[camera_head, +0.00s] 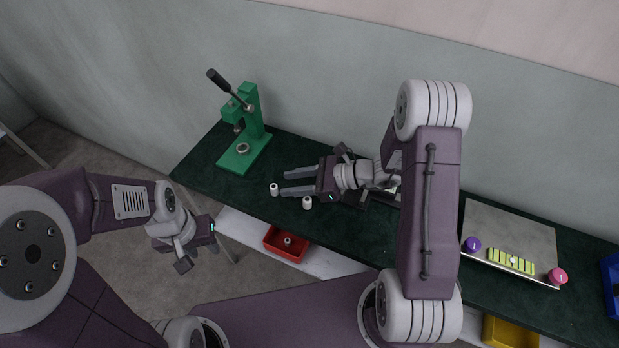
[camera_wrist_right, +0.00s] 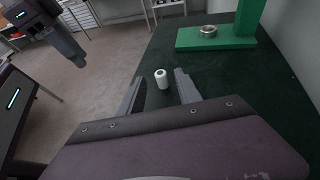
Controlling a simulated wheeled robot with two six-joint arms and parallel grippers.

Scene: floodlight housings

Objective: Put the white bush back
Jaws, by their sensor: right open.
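Two small white bushes stand on the dark green bench top in the head view. One white bush (camera_head: 274,189) is just left of my right gripper's fingertips, and the other (camera_head: 307,203) is beside the gripper body on its near side. My right gripper (camera_head: 283,183) is open, with its fingers pointing left. In the right wrist view one white bush (camera_wrist_right: 161,79) stands upright on the bench, seen between the fingertips with a gap on both sides. The other bush is hidden there. My left gripper (camera_head: 198,258) hangs off the bench's left front edge, and its jaw opening is unclear.
A green lever press (camera_head: 252,110) with a metal ring (camera_head: 243,148) stands at the back left. A red bin (camera_head: 272,246) holding a small part sits below the front edge. A grey plate (camera_head: 510,225) with purple and pink knobs lies right.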

